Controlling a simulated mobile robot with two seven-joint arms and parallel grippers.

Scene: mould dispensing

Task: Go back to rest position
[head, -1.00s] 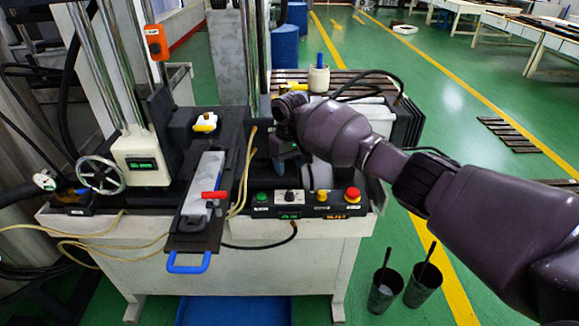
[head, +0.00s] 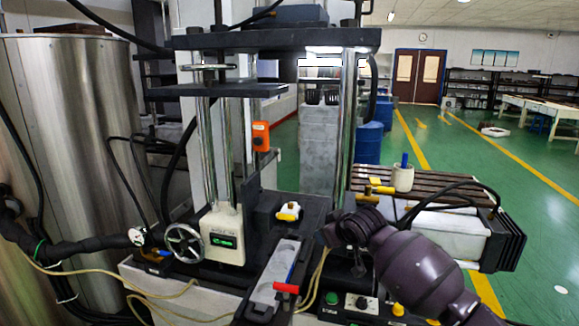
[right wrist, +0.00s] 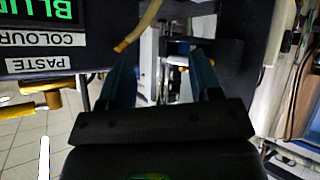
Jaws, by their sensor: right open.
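My right arm (head: 420,275) comes in from the lower right in the head view. Its wrist is above the control panel (head: 362,303) at the front of the dispensing machine, and its fingers are mostly hidden there. In the right wrist view my right gripper (right wrist: 162,82) is open, its two blue-grey fingers apart with nothing held between them. A yellow nozzle tip (right wrist: 122,46) of a hose shows just beyond the left finger. My left gripper is not in view.
The machine has chrome columns (head: 205,150), a handwheel (head: 184,243) and a grey mould (head: 276,272) with a red handle (head: 286,288). A slatted top with a white pot (head: 402,179) stands behind my right arm. Green floor (head: 545,230) at the right is open.

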